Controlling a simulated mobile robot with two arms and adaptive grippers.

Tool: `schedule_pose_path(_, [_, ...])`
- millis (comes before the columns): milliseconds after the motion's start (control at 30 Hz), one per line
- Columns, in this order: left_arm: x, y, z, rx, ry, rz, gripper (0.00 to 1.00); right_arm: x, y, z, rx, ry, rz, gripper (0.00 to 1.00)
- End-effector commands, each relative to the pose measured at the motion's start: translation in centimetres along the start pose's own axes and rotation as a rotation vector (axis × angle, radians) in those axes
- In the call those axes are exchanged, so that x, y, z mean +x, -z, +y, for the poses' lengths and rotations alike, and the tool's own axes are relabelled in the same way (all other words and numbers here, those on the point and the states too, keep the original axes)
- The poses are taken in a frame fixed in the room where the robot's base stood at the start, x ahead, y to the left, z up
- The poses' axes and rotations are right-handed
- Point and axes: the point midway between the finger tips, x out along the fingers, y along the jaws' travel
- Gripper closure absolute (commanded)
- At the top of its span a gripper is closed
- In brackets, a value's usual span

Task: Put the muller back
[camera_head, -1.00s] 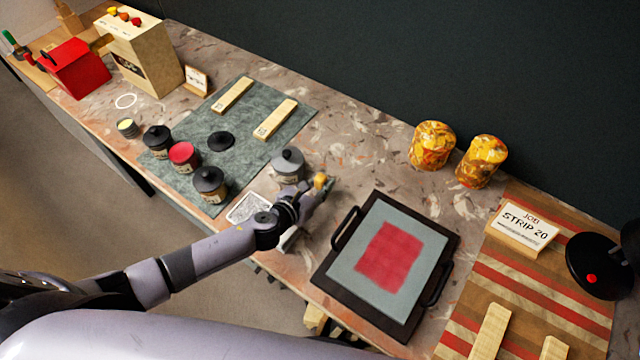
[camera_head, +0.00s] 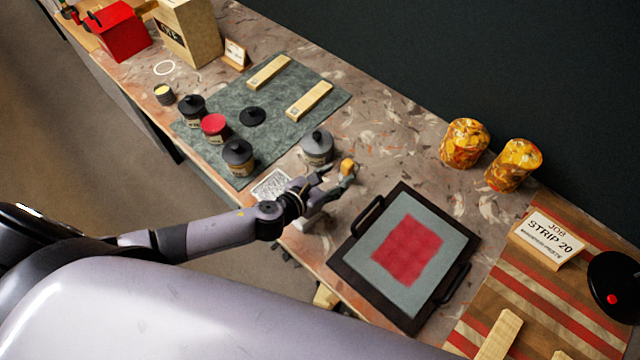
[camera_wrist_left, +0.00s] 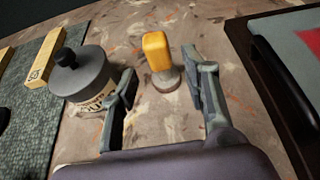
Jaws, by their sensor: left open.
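The muller (camera_head: 347,167), with a yellow-orange handle and a grey base, stands upright on the stone-patterned bench, left of the dark-framed slab. It also shows in the left wrist view (camera_wrist_left: 158,60). My left gripper (camera_head: 327,182) is open and empty just left of the muller. In the left wrist view its fingers (camera_wrist_left: 165,88) are spread to either side of the muller, which stands at or just beyond the fingertips. I see no finger touching it. My right gripper is not in view.
A grey lidded jar (camera_head: 317,148) stands close to my left gripper. A slab (camera_head: 365,265) with red paint lies to the right. Two orange-yellow jars (camera_head: 465,145) stand behind.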

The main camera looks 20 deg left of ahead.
Motion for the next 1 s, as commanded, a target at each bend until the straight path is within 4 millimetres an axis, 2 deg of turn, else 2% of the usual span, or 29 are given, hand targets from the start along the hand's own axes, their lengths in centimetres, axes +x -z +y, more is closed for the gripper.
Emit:
schedule_pose_path(33, [-1.2, 0.1, 0.0, 0.002, 0.001, 0.002, 0.58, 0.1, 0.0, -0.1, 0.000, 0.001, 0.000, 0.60])
schedule_pose_path(200, [-4.2, 0.1, 0.0, -0.001, 0.000, 0.001, 0.58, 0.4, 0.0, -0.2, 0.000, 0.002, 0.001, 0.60])
schedule_pose_path(400, [-6.2, 0.0, 0.0, 0.000, 0.000, 0.000, 0.58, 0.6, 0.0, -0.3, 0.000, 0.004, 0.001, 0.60])
schedule_pose_path(1000, [-6.5, -0.2, 0.0, -0.025, -0.007, -0.002, 0.58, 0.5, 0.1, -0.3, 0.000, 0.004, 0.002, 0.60])
